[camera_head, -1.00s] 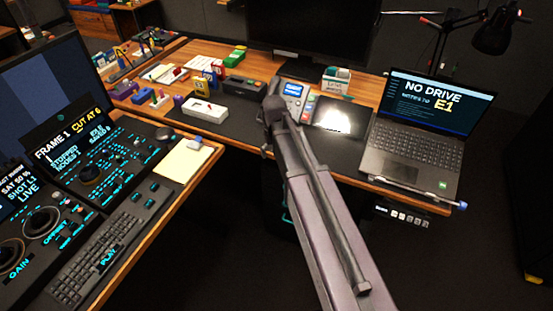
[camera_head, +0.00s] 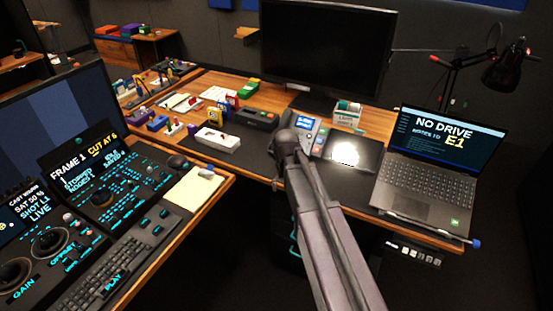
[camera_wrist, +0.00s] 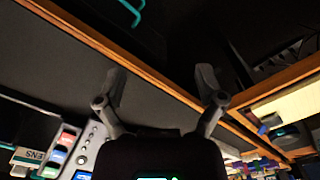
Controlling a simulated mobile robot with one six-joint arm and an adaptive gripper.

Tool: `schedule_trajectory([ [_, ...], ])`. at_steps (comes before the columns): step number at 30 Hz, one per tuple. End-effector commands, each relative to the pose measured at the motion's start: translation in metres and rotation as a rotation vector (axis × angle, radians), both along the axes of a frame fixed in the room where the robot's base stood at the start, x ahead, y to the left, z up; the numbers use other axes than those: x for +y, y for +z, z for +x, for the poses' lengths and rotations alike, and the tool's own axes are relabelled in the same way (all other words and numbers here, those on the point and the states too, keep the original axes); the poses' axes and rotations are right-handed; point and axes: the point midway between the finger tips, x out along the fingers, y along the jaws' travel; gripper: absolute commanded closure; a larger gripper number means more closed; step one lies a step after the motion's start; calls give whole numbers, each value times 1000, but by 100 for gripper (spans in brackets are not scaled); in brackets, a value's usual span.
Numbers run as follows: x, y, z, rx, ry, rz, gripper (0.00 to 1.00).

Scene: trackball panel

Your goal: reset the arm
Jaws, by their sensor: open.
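My arm (camera_head: 325,220) reaches up from the bottom of the head view, its far end over the front of the wooden desk (camera_head: 262,164). My gripper (camera_wrist: 160,82) shows in the wrist view with its two fingers spread wide and nothing between them. The fingers appear above the desk's dark top and front edge. The trackball panel (camera_head: 55,240) lies at the left, with trackballs and lit cyan labels, well apart from my arm.
A laptop (camera_head: 425,170) stands open at the right end of the desk, near a lamp (camera_head: 507,65). A large monitor (camera_head: 325,45) stands behind. Dark floor shows between the desks.

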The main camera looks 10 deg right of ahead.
Motion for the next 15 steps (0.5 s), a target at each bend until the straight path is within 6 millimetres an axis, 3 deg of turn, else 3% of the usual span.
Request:
schedule_trajectory([
  [8,-9,28,-37,0,-37,0,12],
  [15,-21,64,-92,0,-98,0,12],
])
